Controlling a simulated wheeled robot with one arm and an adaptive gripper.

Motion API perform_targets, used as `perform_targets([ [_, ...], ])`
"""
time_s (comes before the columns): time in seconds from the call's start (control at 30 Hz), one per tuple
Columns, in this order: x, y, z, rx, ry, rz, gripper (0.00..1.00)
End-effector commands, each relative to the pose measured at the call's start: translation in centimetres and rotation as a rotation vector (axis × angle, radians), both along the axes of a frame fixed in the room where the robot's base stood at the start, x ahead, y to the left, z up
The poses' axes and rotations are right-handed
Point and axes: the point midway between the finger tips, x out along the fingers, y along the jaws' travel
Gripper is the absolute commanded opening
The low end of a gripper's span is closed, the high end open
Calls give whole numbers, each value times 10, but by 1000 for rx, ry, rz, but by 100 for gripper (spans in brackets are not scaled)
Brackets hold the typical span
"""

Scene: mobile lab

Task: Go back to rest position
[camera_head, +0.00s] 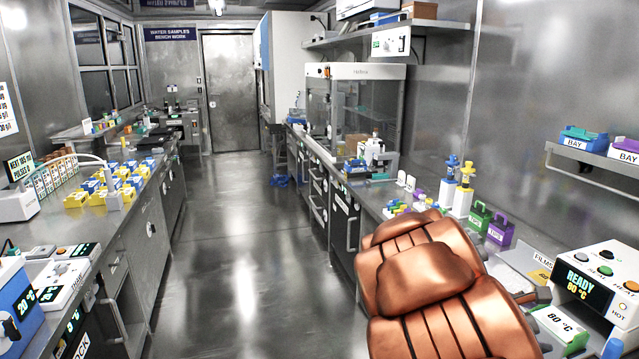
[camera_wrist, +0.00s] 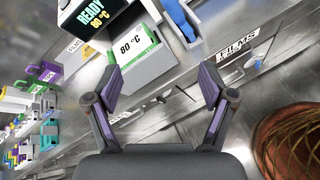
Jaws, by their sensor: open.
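My gripper (camera_wrist: 160,90) shows in the wrist view with its two dark fingers spread wide apart. Nothing is between the fingers. It hangs above the right bench's front edge, near a white and green block marked 80 °C (camera_wrist: 132,48). In the head view my copper-coloured arm fills the lower right and hides part of the right bench. The gripper end there is mostly hidden behind the arm, close to the device reading READY 80 °C (camera_head: 588,283).
The right bench carries bottles with yellow and blue tops (camera_head: 462,190), green and purple boxes (camera_head: 490,222) and a glass-fronted cabinet (camera_head: 352,105). The left bench holds yellow and blue racks (camera_head: 115,182). The aisle floor (camera_head: 240,240) is clear up to the metal door (camera_head: 230,90).

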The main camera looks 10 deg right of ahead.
Motion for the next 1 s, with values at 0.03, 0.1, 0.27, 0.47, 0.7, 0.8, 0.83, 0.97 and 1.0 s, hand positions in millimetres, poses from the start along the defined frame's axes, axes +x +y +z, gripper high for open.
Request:
perform_targets([
  [0.03, -10, 12, 5, 24, -65, -48, 82],
  [0.1, -25, 29, 7, 61, -154, -125, 82],
  [0.27, -59, 75, 3, 172, -323, -299, 82],
  [0.47, -95, 146, -9, 346, -479, -506, 82],
  [0.7, -135, 247, -21, 593, -560, -733, 82],
  [0.8, -151, 288, -23, 691, -557, -810, 82],
  [0.83, -155, 299, -22, 717, -552, -829, 82],
  [0.97, -172, 336, -20, 801, -529, -893, 82],
  [1.0, -175, 343, -19, 818, -523, -904, 82],
])
